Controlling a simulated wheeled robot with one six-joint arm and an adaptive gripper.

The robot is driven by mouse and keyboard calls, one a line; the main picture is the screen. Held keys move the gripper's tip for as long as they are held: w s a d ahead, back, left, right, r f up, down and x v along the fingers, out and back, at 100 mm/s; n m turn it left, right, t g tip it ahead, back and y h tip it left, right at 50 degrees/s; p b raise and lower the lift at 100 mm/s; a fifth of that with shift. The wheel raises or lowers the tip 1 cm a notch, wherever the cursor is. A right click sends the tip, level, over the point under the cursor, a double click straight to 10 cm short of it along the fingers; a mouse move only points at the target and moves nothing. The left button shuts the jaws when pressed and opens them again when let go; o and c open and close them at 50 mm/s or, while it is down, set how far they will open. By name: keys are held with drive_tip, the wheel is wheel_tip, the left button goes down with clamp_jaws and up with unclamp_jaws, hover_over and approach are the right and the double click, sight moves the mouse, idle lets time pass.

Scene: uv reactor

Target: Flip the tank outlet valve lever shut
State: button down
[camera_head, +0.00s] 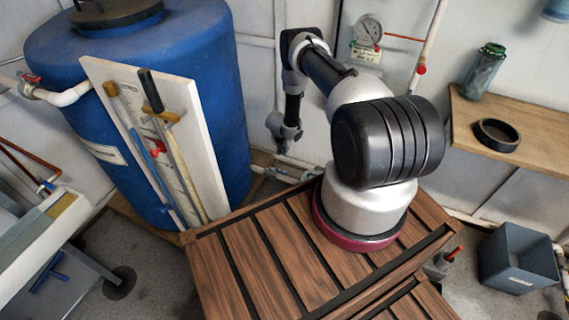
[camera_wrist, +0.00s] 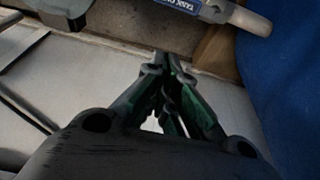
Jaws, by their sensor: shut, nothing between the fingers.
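The blue tank (camera_head: 215,70) stands at the left in the head view and fills the right edge of the wrist view (camera_wrist: 290,70). A pale pipe with a grey valve fitting (camera_head: 283,173) leaves its lower right side near the floor. In the wrist view a pale pipe end and grey fitting (camera_wrist: 215,10) with a blue label (camera_wrist: 183,5) show at the top edge, cut off. The label is upside down and hard to read. I cannot make out the lever's position. My gripper (camera_head: 282,150) is shut and empty, pointing down just above the fitting; its fingertips (camera_wrist: 160,60) are apart from the label.
A white board with long tools (camera_head: 160,145) leans against the tank. A red-handled valve (camera_head: 32,80) is on the tank's left pipe. A gauge (camera_head: 368,30) hangs on the wall. A wooden shelf (camera_head: 530,130) is at right, above a grey bin (camera_head: 518,258).

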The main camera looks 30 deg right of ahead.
sight(280, 171)
wheel_tip(280, 171, down, 9)
drive_tip(key=shift+s+a+f, duration=0.2)
drive_tip(key=shift+s+a, duration=0.05)
drive_tip(key=shift+a, duration=0.05)
idle(0.8)
drive_tip(key=shift+s, duration=0.1)
idle(0.3)
